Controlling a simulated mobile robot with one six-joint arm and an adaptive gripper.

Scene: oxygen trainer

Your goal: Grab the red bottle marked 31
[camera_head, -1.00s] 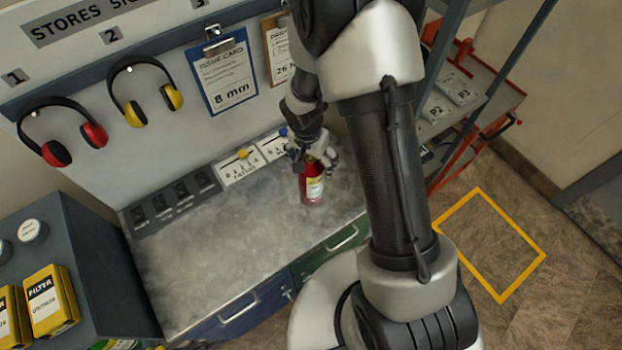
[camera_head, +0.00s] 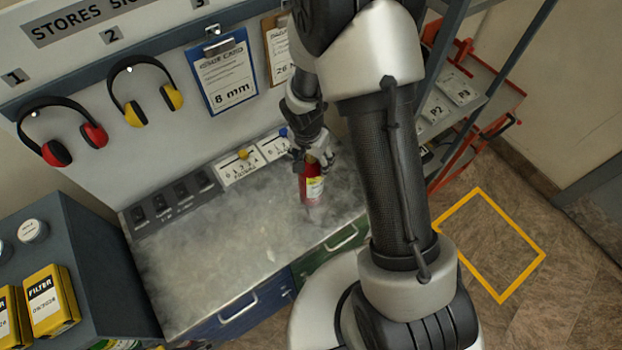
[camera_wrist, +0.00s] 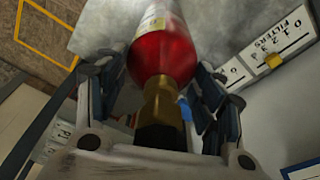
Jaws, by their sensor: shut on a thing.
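A red bottle (camera_head: 312,188) with a pale yellow-and-white label is upright near the right end of the grey metal worktop (camera_head: 225,245). My gripper (camera_head: 311,160) is shut on its upper part from above. In the wrist view the red bottle (camera_wrist: 165,50) lies between my gripper's fingers (camera_wrist: 160,85), with its brass-coloured neck and dark cap toward the palm. The number on the label cannot be read. I cannot tell clearly whether the bottle's base touches the worktop.
Slider panels (camera_head: 241,168) stand along the worktop's back edge. Red and yellow ear defenders (camera_head: 60,132) and a blue clipboard (camera_head: 222,75) hang on the wall. Yellow filter boxes (camera_head: 48,300) stand at the left. A red-framed trolley (camera_head: 480,110) is at the right. The worktop's middle is clear.

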